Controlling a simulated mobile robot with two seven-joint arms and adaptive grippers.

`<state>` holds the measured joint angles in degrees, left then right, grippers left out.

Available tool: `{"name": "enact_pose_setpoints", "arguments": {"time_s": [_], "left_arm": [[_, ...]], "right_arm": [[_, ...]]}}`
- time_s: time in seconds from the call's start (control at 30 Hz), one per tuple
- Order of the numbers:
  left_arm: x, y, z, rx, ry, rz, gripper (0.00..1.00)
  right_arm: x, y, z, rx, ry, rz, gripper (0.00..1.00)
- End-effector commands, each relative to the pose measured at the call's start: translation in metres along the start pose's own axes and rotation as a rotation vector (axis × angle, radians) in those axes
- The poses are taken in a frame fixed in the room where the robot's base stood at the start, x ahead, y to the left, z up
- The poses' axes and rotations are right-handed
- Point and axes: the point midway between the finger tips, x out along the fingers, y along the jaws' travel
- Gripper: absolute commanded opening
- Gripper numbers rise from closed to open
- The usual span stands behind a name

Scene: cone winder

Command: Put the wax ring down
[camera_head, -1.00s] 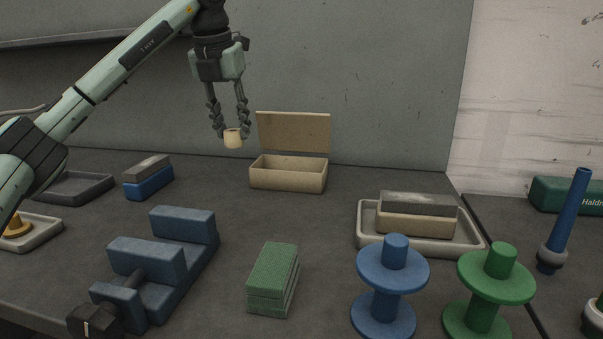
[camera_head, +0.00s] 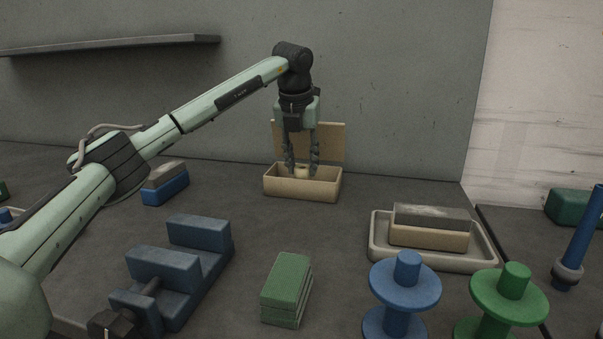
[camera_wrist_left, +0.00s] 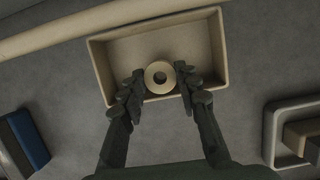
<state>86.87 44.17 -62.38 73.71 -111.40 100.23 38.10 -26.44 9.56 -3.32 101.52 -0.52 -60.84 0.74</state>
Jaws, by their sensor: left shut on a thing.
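The wax ring (camera_head: 302,171) is a small cream ring with a hole through it. My left gripper (camera_head: 302,170) is shut on it, one finger on each side, pointing down into the open tan box (camera_head: 300,190). In the left wrist view the ring (camera_wrist_left: 160,76) sits between the fingertips, over the box interior near the wall closest to my gripper. I cannot tell whether the ring touches the box floor. The box (camera_wrist_left: 220,50) looks otherwise empty, and its lid (camera_head: 335,140) stands open at the back. My right gripper is not in view.
A blue block with a grey top (camera_head: 165,186) lies left of the box. A pale tray (camera_head: 475,262) with a tan and grey block stands to the right. In front are a blue vise (camera_head: 190,262), green pads (camera_head: 287,282) and blue and green spools (camera_head: 405,290).

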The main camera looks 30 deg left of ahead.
Motion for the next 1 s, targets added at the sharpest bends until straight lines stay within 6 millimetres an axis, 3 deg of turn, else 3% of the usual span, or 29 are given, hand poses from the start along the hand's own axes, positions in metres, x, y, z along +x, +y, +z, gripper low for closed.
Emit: {"name": "enact_pose_setpoints", "arguments": {"time_s": [0.17, 0.53, 0.57, 0.7, 1.0], "left_arm": [[0.024, 0.001, -0.009, 0.000, 0.003, 0.001, 0.12], [0.029, 0.001, -0.010, 0.000, 0.001, 0.000, 0.12], [0.028, 0.001, -0.009, 0.000, 0.001, 0.000, 0.35], [0.028, 0.001, -0.009, 0.000, 0.001, 0.000, 0.53], [0.027, 0.001, -0.009, 0.000, 0.001, 0.000, 0.53]], "right_arm": [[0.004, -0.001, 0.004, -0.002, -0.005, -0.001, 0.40], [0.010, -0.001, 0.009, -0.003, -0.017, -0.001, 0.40], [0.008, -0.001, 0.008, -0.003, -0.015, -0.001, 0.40], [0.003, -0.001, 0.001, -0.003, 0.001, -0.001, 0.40], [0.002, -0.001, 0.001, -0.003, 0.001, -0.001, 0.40]]}}
